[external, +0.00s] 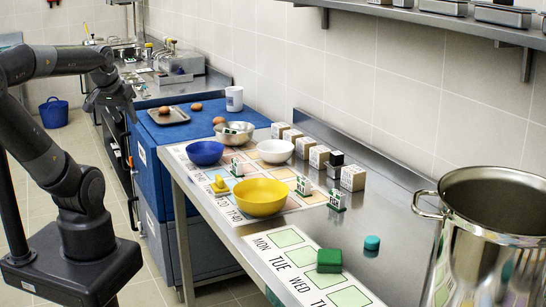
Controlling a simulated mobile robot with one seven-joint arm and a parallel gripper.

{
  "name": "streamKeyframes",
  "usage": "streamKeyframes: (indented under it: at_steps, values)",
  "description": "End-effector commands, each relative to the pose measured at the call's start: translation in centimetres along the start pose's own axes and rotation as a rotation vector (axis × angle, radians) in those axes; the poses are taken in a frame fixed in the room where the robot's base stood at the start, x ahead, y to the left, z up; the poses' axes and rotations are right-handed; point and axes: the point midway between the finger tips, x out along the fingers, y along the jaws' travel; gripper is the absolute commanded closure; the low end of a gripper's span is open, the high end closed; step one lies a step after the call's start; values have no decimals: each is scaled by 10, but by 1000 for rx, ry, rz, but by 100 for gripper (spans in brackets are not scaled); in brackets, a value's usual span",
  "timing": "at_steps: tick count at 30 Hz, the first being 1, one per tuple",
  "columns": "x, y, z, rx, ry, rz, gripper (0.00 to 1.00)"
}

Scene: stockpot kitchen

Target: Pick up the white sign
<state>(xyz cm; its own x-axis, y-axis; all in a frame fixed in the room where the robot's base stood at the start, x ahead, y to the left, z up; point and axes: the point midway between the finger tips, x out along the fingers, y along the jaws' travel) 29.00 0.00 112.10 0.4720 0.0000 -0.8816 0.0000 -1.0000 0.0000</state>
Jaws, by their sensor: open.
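Several small white signs with dark print and green parts stand on the metal table. One sign (237,167) is behind the yellow bowl, another (303,186) is just right of that bowl, and a third (337,200) is nearer the front right. I cannot tell which one is the task's white sign. My gripper (110,110) is at the upper left, apart from all the signs and left of the blue-topped counter. It is open, small and dark in this view, and I see nothing in it.
Blue (205,153), white (275,151) and yellow (260,197) bowls surround the signs. Boxes (353,178) line the back. A tall metal pot (490,240) stands at the right. A green block (329,261) lies on the weekday sheet (282,262). A shelf (450,25) hangs above.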

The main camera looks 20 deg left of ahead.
Motion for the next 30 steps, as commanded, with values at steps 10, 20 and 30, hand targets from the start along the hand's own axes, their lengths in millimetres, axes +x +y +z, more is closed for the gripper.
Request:
streamKeyframes:
  at_steps: [10,20,30]
  values:
    - [5,6,-33,61,-14,15,55]
    - [44,28,-136,256,-34,89,55]
    - [119,49,-231,439,-29,191,55]
